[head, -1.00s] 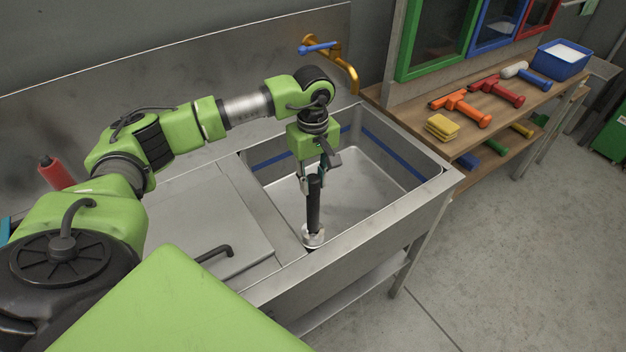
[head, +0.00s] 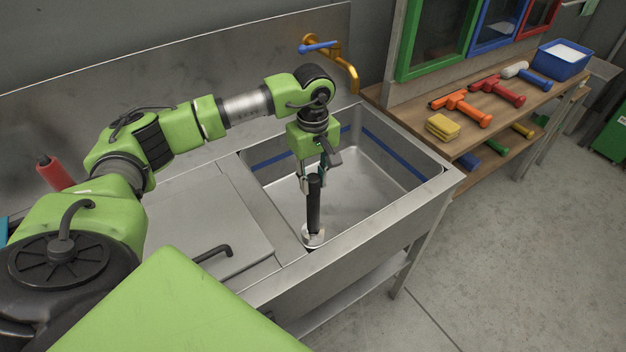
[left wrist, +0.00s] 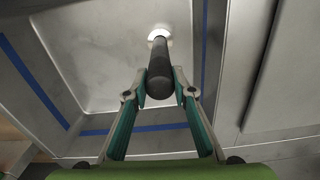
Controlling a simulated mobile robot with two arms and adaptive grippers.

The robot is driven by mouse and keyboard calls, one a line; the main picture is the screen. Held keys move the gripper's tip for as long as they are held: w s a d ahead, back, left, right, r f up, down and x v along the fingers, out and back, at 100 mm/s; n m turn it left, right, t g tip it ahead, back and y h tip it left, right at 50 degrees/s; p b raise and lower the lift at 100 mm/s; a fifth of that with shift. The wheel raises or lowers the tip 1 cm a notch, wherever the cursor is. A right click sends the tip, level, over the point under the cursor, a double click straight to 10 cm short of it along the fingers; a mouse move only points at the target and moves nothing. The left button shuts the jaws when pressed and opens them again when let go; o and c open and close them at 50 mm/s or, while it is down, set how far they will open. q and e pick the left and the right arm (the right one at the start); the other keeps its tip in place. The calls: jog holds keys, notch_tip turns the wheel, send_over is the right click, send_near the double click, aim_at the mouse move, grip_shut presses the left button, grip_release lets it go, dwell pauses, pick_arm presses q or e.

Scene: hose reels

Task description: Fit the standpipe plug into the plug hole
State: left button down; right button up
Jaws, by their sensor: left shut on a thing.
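The standpipe plug is a black upright pipe (head: 314,205) with a pale round foot (head: 313,238) at the near-left corner of the sink basin (head: 375,185). My left gripper (head: 312,182) points down and is shut on the pipe's upper end. In the left wrist view the pipe (left wrist: 161,62) runs from between the fingertips (left wrist: 160,92) to its white foot (left wrist: 159,33) near the basin floor. The plug hole does not show; the foot may cover it. I cannot tell whether the foot is seated in it. My right gripper is not in view.
An orange tap with a blue lever (head: 335,58) is on the back wall above the basin. The steel drainboard (head: 195,215) lies left of it. A wooden bench (head: 480,130) at right holds tools, a yellow sponge stack (head: 443,127) and a blue bin (head: 562,60). The rest of the basin is empty.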

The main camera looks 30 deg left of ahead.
pick_arm(q)
jog(key=shift+f, duration=0.1)
dwell(0.3)
jog(key=shift+f+b, duration=0.35)
jog(key=shift+b, duration=0.05)
jog(key=shift+f+b, duration=1.15)
jog(key=shift+f, duration=0.2)
jog(key=c, duration=1.6)
grip_release()
jog(key=shift+c, duration=0.2)
notch_tip(320, 180, up, 12)
